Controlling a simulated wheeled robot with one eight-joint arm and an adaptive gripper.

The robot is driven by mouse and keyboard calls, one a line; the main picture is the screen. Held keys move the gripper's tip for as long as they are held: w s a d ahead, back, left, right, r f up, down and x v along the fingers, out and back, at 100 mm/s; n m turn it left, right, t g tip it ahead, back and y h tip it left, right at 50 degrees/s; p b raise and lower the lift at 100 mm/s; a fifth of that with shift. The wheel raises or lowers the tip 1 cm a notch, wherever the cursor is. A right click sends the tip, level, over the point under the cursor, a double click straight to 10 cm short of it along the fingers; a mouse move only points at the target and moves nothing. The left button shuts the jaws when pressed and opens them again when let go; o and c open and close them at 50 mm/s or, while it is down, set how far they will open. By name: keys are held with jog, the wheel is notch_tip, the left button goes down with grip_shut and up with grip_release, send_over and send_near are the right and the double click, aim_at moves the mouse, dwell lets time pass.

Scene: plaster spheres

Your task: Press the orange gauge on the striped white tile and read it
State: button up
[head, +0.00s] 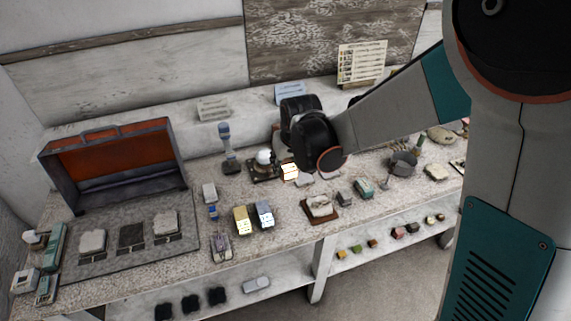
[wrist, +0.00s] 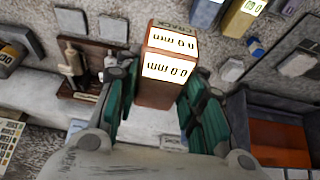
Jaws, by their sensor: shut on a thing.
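The orange gauge (wrist: 160,92) is a brown-orange block with two lit faces. It stands between the green-padded fingers of my gripper (wrist: 163,85), which is shut on it. Its digits are upside down in the wrist view and look like 0.0 mm on both faces. In the head view the gauge (head: 289,172) is a bright spot just below my dark wrist, which hides most of the fingers. A pale tile (head: 304,180) lies close beside it. No stripes can be made out on any tile. Whether the gauge touches a tile is hidden.
A yellow gauge (head: 242,220) and a blue-grey gauge (head: 263,214) stand nearer the bench front. A white sphere (head: 264,157) sits on a dark stand left of my gripper. An open orange-lined case (head: 110,165) is at the left. Several small objects crowd the bench at right.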

jog(key=o, duration=0.4)
jog(key=shift+c, duration=1)
jog(key=shift+d+f+b, duration=0.25)
jog(key=shift+b, duration=0.05)
jog(key=shift+w+d+f+b, duration=0.1)
jog(key=shift+d+f+b, duration=1.8)
jog(key=shift+f+b, duration=0.7)
jog(key=shift+w+d+f+b, duration=0.15)
jog(key=shift+d+f+b, duration=1.7)
jog(key=shift+f+b, duration=0.75)
jog(key=shift+w+d+f+b, duration=0.1)
jog(key=shift+d+f+b, duration=1.8)
jog(key=shift+f+b, duration=0.7)
